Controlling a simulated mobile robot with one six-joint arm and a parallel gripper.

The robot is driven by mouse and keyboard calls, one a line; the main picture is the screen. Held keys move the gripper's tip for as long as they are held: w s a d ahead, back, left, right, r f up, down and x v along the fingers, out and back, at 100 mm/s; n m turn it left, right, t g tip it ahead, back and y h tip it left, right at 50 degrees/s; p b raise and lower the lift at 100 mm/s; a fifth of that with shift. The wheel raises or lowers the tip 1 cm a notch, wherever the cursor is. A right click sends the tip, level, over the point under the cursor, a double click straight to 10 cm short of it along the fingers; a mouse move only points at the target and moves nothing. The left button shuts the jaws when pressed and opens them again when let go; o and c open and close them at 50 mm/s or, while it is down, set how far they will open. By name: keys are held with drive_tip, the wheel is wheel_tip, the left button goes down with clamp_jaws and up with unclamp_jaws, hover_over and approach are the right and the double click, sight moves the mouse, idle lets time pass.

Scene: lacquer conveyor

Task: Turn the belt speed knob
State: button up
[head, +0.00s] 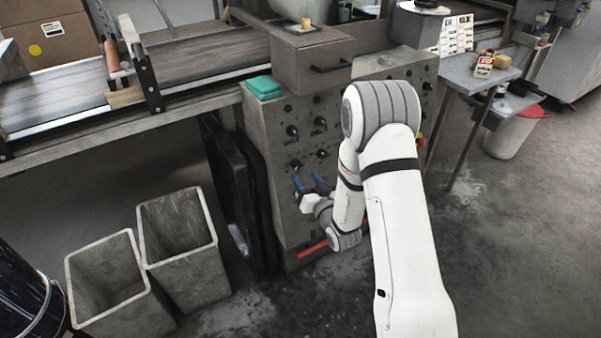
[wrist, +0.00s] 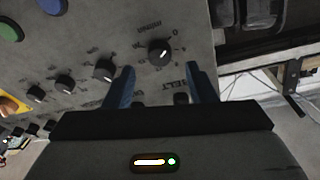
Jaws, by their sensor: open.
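The belt speed knob (wrist: 160,52) is a round black knob with a white pointer line in the wrist view. Printed scale marks surround it, and a partly covered "BELT" label is beside it. My gripper (wrist: 160,70) is open, its two blue fingers apart on either side of the knob's line, with the knob just beyond the tips. I see no contact. In the head view my gripper (head: 308,182) is at the front of the grey control panel (head: 275,190), low on its left part. There I cannot tell which knob is the belt one.
More black knobs (wrist: 104,70) sit in a row beside it, and green and blue buttons (wrist: 52,6) lie farther along. Two grey bins (head: 185,240) stand at left.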

sight(297, 167)
drive_tip(key=shift+x, duration=2.15)
drive_tip(key=shift+c, duration=0.4)
drive_tip(key=c, duration=0.9)
